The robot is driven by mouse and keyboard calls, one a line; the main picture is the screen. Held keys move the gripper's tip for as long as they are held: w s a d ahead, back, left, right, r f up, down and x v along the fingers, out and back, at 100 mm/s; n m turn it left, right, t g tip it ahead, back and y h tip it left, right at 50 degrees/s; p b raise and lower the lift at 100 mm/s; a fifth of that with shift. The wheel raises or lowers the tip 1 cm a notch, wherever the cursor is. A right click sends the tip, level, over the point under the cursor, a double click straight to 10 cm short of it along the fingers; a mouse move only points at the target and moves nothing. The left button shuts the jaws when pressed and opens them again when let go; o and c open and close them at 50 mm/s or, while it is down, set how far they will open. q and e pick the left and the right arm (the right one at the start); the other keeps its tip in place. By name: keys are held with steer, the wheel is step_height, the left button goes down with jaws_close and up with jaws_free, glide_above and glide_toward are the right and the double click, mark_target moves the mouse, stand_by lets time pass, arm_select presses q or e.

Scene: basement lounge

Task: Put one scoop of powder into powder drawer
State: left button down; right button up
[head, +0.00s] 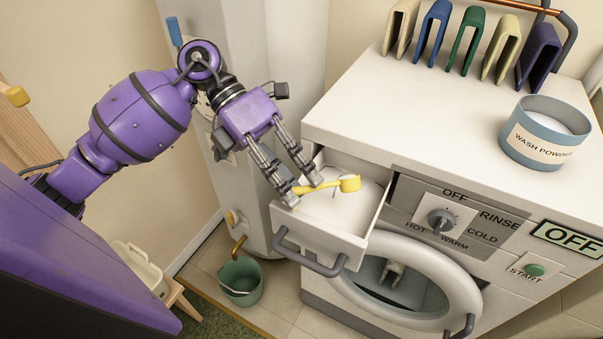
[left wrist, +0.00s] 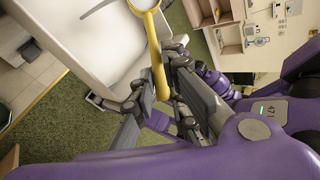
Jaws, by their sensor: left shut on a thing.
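My left gripper (head: 304,190) is shut on the handle of a yellow scoop (head: 349,184). It holds the scoop over the open powder drawer (head: 350,243), a white drawer pulled out of the washing machine's front. The scoop's bowl is above the drawer's inside, towards its back right; I cannot tell whether powder is in it. In the left wrist view the scoop's yellow handle (left wrist: 157,60) rises from between the fingers, and its bowl is cut by the top edge. The blue-grey wash powder tub (head: 545,147) stands on the machine top with white powder inside. My right gripper is not in view.
The white machine top (head: 420,105) is clear between the tub and several coloured folded pieces at the back. The dial (head: 441,221) and round door (head: 465,285) are right of the drawer. A green bucket (head: 240,282) stands on the floor below left.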

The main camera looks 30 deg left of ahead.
arm_select(q)
steer(key=n+h, duration=0.3)
steer(key=f+n+h, duration=0.1)
steer(key=n+h, duration=0.1)
steer(key=h, duration=0.2)
steer(key=a+n+h+b, duration=0.1)
steer(key=n+h, duration=0.2)
steer(key=h, duration=0.1)
steer(key=shift+w+f+n, duration=0.15)
steer(key=shift+f+n, duration=0.1)
steer(key=shift+n, duration=0.05)
steer(key=n+t+h, duration=0.2)
steer(key=n, duration=0.1)
steer(key=shift+w+a+n+t, duration=0.1)
steer(key=shift+n+t, duration=0.2)
steer(key=shift+t, duration=0.1)
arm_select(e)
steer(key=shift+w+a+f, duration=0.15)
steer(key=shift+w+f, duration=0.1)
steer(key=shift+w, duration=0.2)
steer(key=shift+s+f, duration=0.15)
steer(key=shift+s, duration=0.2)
